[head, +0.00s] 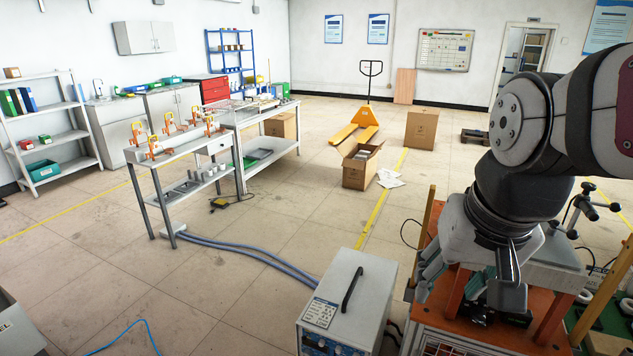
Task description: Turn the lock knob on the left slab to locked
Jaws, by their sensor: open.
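My gripper (468,290) points down at the lower right, over an orange-topped fixture (455,335). Its fingers are spread apart, with nothing seen between them. An upright orange slab (456,292) stands on the fixture, close to the fingers in the picture; I cannot tell whether they touch. A second orange slab (556,320) stands to the right. A lock knob on the left slab cannot be made out; my gripper covers much of this area. Whether it is locked cannot be seen.
A white box with a black handle (345,300) stands left of the fixture. Wooden posts and a black handwheel (592,203) flank my gripper. Hoses (245,250) cross the floor to a grey bench (190,150) with orange clamps. The middle floor is mostly clear.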

